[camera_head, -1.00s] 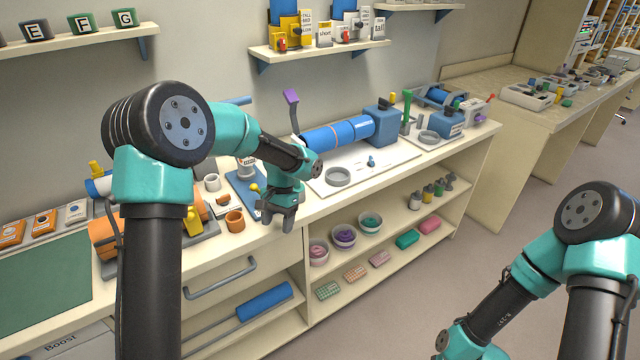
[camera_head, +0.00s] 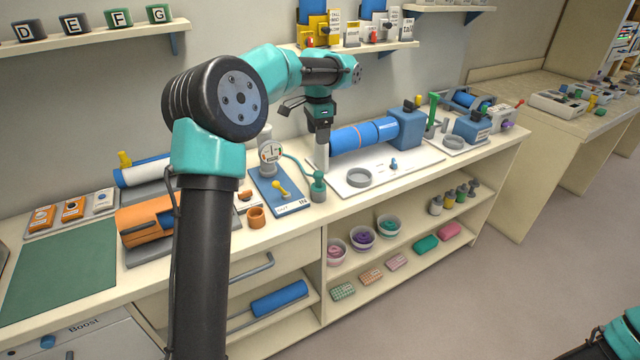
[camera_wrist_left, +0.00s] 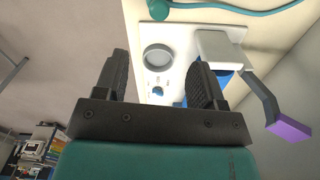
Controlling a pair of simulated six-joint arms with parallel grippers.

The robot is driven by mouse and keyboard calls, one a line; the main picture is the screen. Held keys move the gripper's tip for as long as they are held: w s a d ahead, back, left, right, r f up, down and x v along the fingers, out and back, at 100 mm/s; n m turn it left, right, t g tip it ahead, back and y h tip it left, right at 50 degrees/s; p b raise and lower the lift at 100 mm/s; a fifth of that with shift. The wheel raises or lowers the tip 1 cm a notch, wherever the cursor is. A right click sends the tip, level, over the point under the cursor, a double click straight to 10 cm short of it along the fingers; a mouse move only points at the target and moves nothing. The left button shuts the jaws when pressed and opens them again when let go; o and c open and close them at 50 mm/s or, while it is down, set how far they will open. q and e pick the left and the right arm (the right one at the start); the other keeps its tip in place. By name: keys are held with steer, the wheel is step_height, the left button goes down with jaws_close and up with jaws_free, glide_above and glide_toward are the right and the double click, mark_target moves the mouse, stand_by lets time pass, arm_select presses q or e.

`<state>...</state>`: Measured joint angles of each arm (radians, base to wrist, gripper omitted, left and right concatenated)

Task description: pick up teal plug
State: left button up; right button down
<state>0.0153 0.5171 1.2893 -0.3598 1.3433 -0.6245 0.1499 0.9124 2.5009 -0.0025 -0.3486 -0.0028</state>
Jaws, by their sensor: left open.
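The teal plug (camera_head: 318,187) stands at the right edge of the blue gauge board (camera_head: 292,207), with a teal hose joining it to the round gauge (camera_head: 270,153). In the left wrist view the plug (camera_wrist_left: 158,10) is at the top edge, partly cut off. My left gripper (camera_head: 322,122) points down above and behind the plug, near a pale grey post (camera_head: 322,152). In the left wrist view its two dark fingers (camera_wrist_left: 160,75) are apart with nothing between them. My right gripper is out of view.
A white board (camera_head: 385,180) with a grey ring (camera_head: 359,177) and a blue cylinder (camera_head: 352,137) lies to the right. In the wrist view a lever with a purple end (camera_wrist_left: 289,129) stands beside the gripper. An orange cup (camera_head: 256,217) is left of the plug.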

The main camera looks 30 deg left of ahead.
mark_target(319, 172)
arm_select(q)
step_height(319, 172, down, 12)
steer(key=shift+r, duration=0.2)
steer(key=shift+f, duration=0.1)
stand_by(0.3)
steer(key=shift+f, duration=2.5)
steer(key=shift+c, duration=0.5)
steer(key=c, duration=0.9)
